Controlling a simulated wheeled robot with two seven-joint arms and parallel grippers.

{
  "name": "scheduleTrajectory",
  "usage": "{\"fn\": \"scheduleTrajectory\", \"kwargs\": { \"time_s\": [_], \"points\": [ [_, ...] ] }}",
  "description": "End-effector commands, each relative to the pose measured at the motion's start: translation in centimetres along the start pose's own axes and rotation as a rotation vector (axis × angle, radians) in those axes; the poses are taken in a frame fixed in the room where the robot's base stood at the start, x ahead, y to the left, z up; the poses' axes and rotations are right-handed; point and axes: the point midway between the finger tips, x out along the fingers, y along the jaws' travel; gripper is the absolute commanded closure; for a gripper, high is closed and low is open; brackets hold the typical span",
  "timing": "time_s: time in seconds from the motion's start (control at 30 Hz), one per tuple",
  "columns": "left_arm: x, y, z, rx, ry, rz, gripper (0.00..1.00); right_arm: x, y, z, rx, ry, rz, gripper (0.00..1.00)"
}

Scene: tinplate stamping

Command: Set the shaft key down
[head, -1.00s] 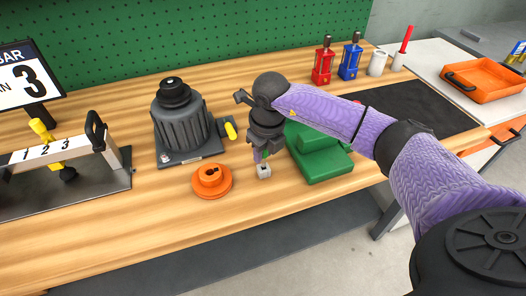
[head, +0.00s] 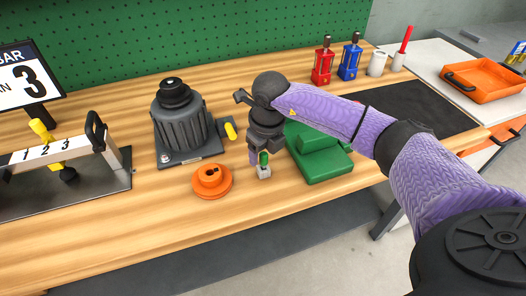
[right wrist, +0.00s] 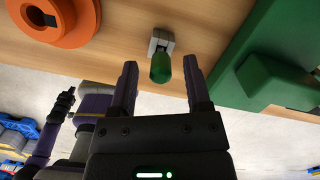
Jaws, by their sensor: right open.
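The shaft key (head: 264,158) appears as a small green upright piece on a small grey block (head: 264,172) on the wooden bench. In the right wrist view the green piece (right wrist: 160,68) stands between the fingertips, with the grey block (right wrist: 161,42) at its far end. My right gripper (right wrist: 160,75) is open, with a gap on each side of the green piece. In the head view my right gripper (head: 261,160) points down at it. How the green piece joins the block cannot be told. My left gripper cannot be made out.
An orange slotted disc (head: 212,180) lies just left. A green stepped block (head: 322,160) stands close on the right. A grey motor-like housing (head: 182,125) is behind left, and a numbered stand (head: 60,150) is farther left. The bench front is clear.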

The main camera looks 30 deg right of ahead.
Motion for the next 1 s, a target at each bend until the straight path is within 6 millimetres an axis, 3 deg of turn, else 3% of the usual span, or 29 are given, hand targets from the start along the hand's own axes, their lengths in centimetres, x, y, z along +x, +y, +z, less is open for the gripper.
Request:
{"fn": "scheduleTrajectory", "kwargs": {
  "time_s": [0.2, 0.4, 0.57, 1.0],
  "points": [
    [-2.2, 0.9, -1.8, -0.006, 0.039, 0.016, 1.0, -6.9, 0.0, 0.2, -0.002, -0.008, -0.001, 0.38],
    [-3.0, 1.1, -2.0, -0.004, 0.044, 0.017, 1.0, -11.1, 0.0, 0.1, -0.001, -0.006, 0.0, 0.38],
    [-3.1, 1.0, -1.9, -0.003, 0.041, 0.016, 1.0, -12.0, 0.0, 0.0, -0.001, -0.003, 0.0, 0.38],
    [-3.1, 0.9, -1.5, -0.003, 0.034, 0.014, 1.0, -11.9, 0.0, 0.0, 0.0, -0.002, 0.0, 0.38]
  ]
}}
